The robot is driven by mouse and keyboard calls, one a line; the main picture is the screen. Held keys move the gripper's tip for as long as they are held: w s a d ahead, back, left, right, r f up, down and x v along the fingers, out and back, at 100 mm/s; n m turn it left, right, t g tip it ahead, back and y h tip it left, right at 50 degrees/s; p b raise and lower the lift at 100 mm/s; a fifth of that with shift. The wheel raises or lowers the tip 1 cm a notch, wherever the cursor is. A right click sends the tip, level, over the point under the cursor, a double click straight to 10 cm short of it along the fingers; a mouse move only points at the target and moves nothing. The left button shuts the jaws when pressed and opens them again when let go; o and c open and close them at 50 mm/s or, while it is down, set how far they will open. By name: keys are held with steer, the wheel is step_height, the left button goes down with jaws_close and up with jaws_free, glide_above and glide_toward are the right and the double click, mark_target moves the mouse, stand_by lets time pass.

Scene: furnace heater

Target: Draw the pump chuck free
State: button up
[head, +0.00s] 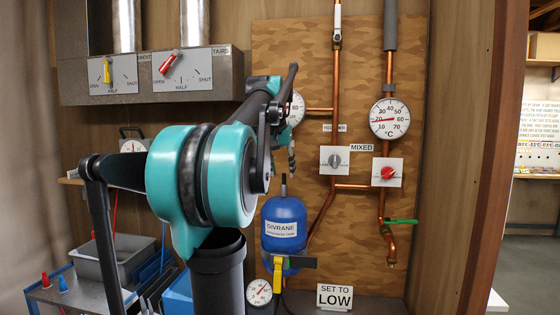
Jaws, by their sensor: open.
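The blue GIVRANE tank (284,215) stands upright in front of the camouflage-patterned board. At its lower end is a dark fitting with a yellow lever (277,276), which looks like the pump chuck. A small round gauge (258,292) sits just left of it. Whether the chuck is locked on the valve is too small to tell. My gripper (290,158) is open and mostly hidden behind my teal and black arm. It is in the air above the tank, well apart from the chuck, and no object shows in it.
A SET TO LOW sign (335,296) stands right of the tank. A grey bin (112,258) is at left.

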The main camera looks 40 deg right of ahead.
mark_target(283, 181)
steer(key=x, duration=0.7)
jaws_close()
stand_by(0.5)
